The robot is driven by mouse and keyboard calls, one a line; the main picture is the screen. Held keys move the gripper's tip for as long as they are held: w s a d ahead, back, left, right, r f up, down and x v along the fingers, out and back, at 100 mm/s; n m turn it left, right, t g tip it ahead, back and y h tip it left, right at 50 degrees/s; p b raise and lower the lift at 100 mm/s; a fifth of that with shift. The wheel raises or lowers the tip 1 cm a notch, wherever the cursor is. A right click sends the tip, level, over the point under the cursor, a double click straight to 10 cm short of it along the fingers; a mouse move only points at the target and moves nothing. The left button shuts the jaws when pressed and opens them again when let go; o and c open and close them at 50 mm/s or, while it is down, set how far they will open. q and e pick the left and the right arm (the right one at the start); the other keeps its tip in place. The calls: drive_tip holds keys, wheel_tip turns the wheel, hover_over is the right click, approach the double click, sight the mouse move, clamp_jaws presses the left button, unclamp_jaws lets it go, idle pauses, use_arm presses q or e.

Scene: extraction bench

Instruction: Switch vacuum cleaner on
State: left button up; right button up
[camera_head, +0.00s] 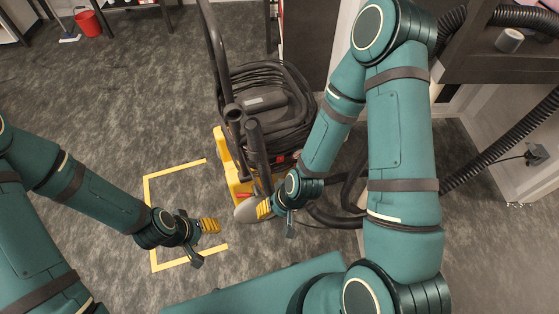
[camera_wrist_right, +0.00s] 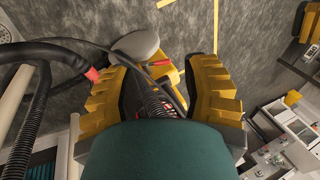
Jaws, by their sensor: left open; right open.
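The vacuum cleaner (camera_head: 265,102) stands upright on the carpet, with a dark body, a coiled black hose or cable, a tall handle and a yellow base. My right gripper (camera_head: 265,208) is at its near side, just in front of the yellow base. In the right wrist view its two yellow fingers (camera_wrist_right: 160,70) are spread, with dark and yellow cleaner parts (camera_wrist_right: 172,78) seen between and beyond them. I cannot tell whether they touch. The power switch cannot be made out. My left gripper (camera_head: 210,226) is open and empty, left of the cleaner above the carpet.
Yellow tape (camera_head: 148,215) marks a floor area around my left gripper. A dark bench (camera_head: 490,60) and thick black hoses (camera_head: 500,145) stand at the right. A wall socket with a plug (camera_head: 537,155) is at the far right. Open carpet lies left; a red bucket (camera_head: 88,23) is far back.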

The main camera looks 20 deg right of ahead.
idle(0.3)
clamp_jaws()
drive_tip(key=c, duration=0.8)
unclamp_jaws()
